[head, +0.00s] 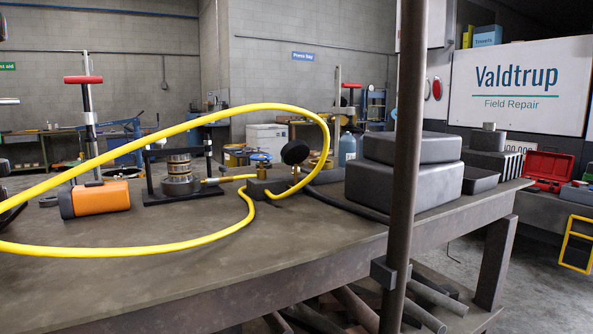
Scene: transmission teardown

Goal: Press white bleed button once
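I cannot make out a white bleed button. On the bench, a small dark block (265,187) carries a round black gauge (295,152), seen from its back or side, and a fitting with a blue-and-yellow top (260,160). A thick yellow hose (215,112) loops from the block across the front of the view to the left edge. A short yellow line runs left from the block to a press frame (178,199) holding a stacked metal cylinder (179,173). Neither gripper can be recognised; dark shapes at the left edge are cut off and unclear.
An orange-and-black case-like object (101,198) stands left on the bench (300,250). Large grey boxy housings (405,182) fill its right side. A brown upright post (404,130) stands in front of the bench edge. The bench's front middle is clear except for the hose.

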